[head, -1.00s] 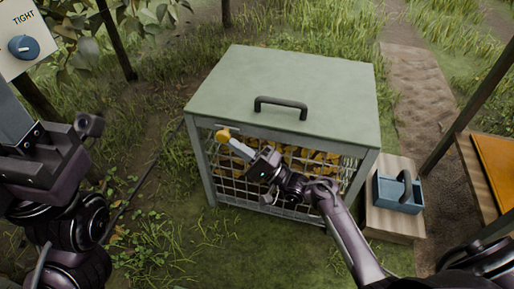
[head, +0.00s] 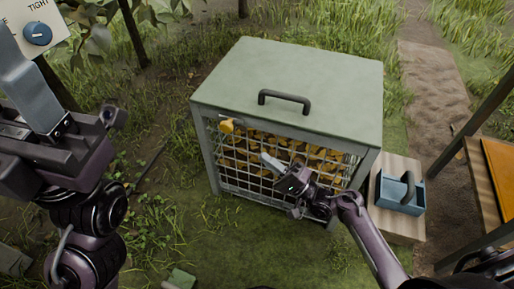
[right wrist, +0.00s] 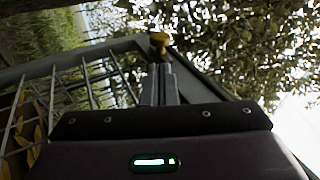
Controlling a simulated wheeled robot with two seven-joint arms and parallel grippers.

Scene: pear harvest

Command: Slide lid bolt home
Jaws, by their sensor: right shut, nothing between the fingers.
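The crate's grey-green lid (head: 300,75) is closed on the wire-mesh crate (head: 207,150). The yellow bolt knob (head: 227,126) sits at the upper left of the crate's front, just under the lid edge. It also shows in the right wrist view (right wrist: 159,39), beyond the fingertips. My right gripper (head: 267,158) is shut and empty in front of the mesh, below and to the right of the knob and apart from it. Its shut fingers show in the wrist view (right wrist: 159,80). My left gripper (head: 35,110) is at the left edge; its finger opening is not clear.
A black handle (head: 284,101) stands on the lid. Yellow-brown contents lie behind the mesh. A blue caddy (head: 403,194) stands on a wooden stand at the right. A dial panel (head: 37,33) is at the upper left. Grass in front of the crate is mostly clear.

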